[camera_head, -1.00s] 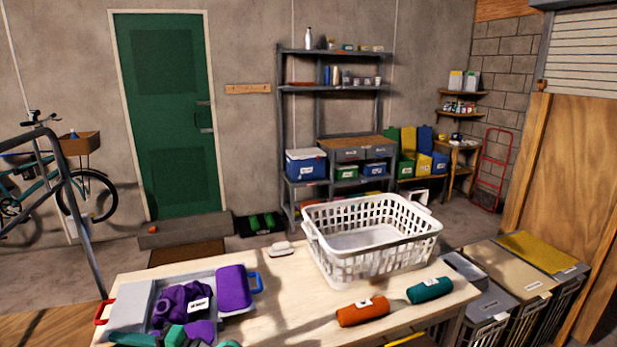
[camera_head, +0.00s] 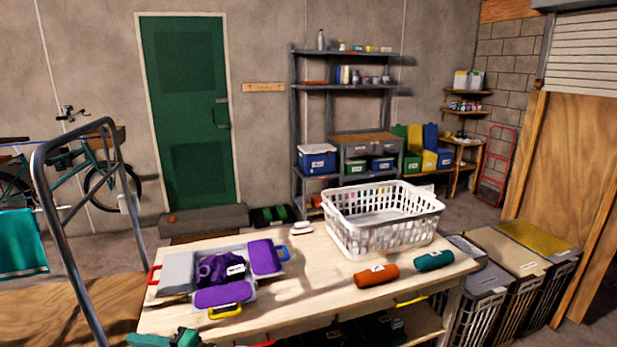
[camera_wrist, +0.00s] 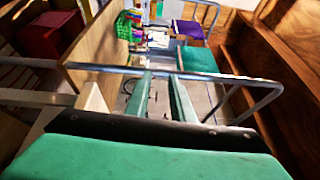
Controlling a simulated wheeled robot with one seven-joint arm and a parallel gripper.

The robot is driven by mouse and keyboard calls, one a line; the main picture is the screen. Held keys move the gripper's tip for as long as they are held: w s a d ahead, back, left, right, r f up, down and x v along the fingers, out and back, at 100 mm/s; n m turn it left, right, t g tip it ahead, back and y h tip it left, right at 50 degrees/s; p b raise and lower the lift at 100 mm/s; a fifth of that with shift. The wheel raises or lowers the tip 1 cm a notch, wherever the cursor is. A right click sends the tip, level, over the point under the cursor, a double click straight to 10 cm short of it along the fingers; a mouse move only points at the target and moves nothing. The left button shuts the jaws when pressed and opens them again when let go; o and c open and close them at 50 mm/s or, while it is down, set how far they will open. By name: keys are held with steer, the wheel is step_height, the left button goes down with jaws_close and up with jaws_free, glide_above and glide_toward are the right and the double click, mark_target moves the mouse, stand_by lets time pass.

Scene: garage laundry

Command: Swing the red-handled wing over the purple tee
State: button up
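The folding board lies on the wooden table (camera_head: 310,285). Its red-handled wing (camera_head: 177,273) is a grey panel lying open at the left, with the red handle (camera_head: 153,275) on its outer edge. The purple tee (camera_head: 217,267) lies bunched in the middle with a white label. A purple panel with a blue handle (camera_head: 283,254) is at the right, and one with a yellow handle (camera_head: 225,311) is at the front. My gripper is at the lower left of the head view, partly cut off. In the wrist view my gripper (camera_wrist: 162,98) has its fingers apart, with nothing seen between them.
A white laundry basket (camera_head: 385,240) stands on the table's back right. An orange roll (camera_head: 377,276) and a teal roll (camera_head: 434,260) lie in front of it. A grey metal rail (camera_head: 62,235) rises at the left. Hampers (camera_head: 500,285) stand right of the table.

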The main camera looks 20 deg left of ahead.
steer(key=w+d+f+m+t+h, duration=0.1)
steer(key=w+d+f+m+t, duration=0.25)
steer(key=d+f+t, duration=0.55)
steer(key=s+d+f+m+t+h, duration=0.1)
steer(key=d+f+t+h, duration=0.25)
steer(key=d+f, duration=0.85)
steer(key=s+d+f+m+t+h, duration=0.15)
steer(key=d+f+h, duration=0.45)
steer(key=d, duration=1)
steer(key=s+d+n+t+h, duration=0.1)
steer(key=s+d+t+h, duration=0.25)
steer(key=s+d, duration=1)
steer(key=s+d+r+n+t+h, duration=0.1)
steer(key=s+d+r+h, duration=0.1)
steer(key=s+r, duration=0.3)
steer(key=s+d+r+n+t+h, duration=0.1)
steer(key=s+d+r, duration=0.3)
steer(key=r, duration=0.5)
steer(key=shift+s+r+n+h, duration=0.15)
steer(key=shift+s+n+h, duration=0.25)
steer(key=shift+s, duration=0.85)
steer(key=shift+a, duration=0.2)
